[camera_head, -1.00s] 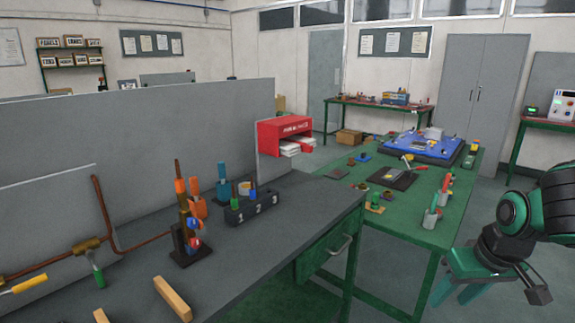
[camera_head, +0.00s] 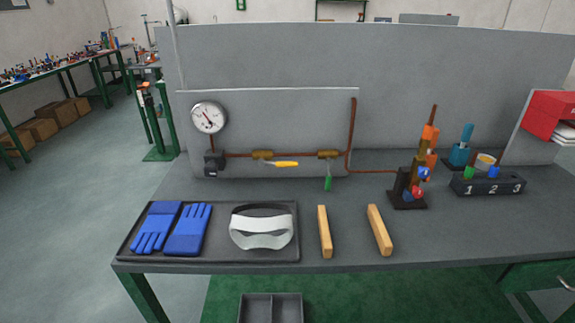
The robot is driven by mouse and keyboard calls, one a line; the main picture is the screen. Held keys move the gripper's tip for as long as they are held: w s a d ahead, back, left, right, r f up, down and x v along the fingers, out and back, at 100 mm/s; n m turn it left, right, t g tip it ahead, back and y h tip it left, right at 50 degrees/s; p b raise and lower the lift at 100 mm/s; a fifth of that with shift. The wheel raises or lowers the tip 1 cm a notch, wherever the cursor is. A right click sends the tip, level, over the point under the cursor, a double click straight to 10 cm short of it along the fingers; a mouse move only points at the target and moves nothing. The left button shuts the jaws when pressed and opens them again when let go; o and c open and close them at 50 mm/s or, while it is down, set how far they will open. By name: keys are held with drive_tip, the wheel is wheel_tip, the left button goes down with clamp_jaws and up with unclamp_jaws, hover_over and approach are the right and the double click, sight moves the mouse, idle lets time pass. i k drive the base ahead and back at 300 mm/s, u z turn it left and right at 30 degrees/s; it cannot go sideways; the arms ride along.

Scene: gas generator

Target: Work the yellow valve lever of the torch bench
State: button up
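The yellow valve lever (camera_head: 286,164) is on the copper pipe on the grey back panel of the torch bench (camera_head: 350,235). It points right, nearly level, from a brass valve body (camera_head: 262,154). A second valve to its right has a green lever (camera_head: 328,183) hanging straight down. A round pressure gauge (camera_head: 208,117) sits at the pipe's left end. The pipe leads right toward the torch on its stand (camera_head: 408,190). My gripper is not in the current view.
A dark tray (camera_head: 215,249) holds blue gloves and a white visor at the bench's front left. Two wooden blocks (camera_head: 325,232) lie in front of the valves. A numbered black holder (camera_head: 487,186) stands at right. Free floor lies to the left.

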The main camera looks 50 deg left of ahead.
sight(280, 164)
drive_tip(key=u, duration=1.95)
drive_tip(key=k, duration=0.35)
drive_tip(key=u, duration=0.15)
drive_tip(key=i, duration=0.95)
drive_tip(key=u, duration=0.45)
